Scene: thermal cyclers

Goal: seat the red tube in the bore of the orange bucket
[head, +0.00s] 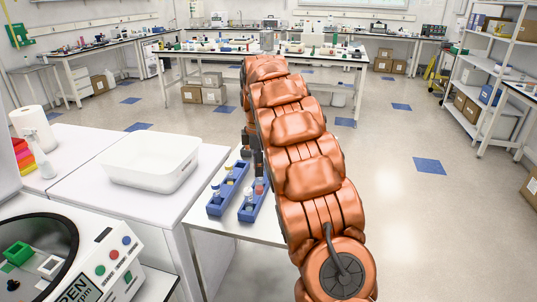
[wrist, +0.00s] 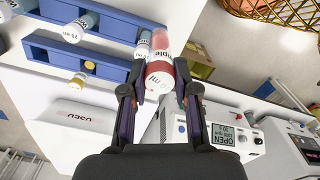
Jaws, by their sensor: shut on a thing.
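The red tube (wrist: 158,78) shows in the wrist view with a white label and a red end. My gripper (wrist: 160,92) is shut on it, one finger on each side. The tube overlaps the end of a blue rack (wrist: 112,66), and I cannot tell whether it is clear of the rack. In the head view my arm hides most of the gripper, beside the blue racks. The centrifuge (head: 118,262) stands at the lower left with its bowl open, showing a green bucket (head: 18,253) and a pale bucket (head: 50,266). I cannot make out an orange bucket.
Two blue racks (head: 221,200) with several tubes stand on the white table. A white tub (head: 150,160) is to their left, with a paper roll (head: 32,128) and spray bottle behind. Floor to the right is free.

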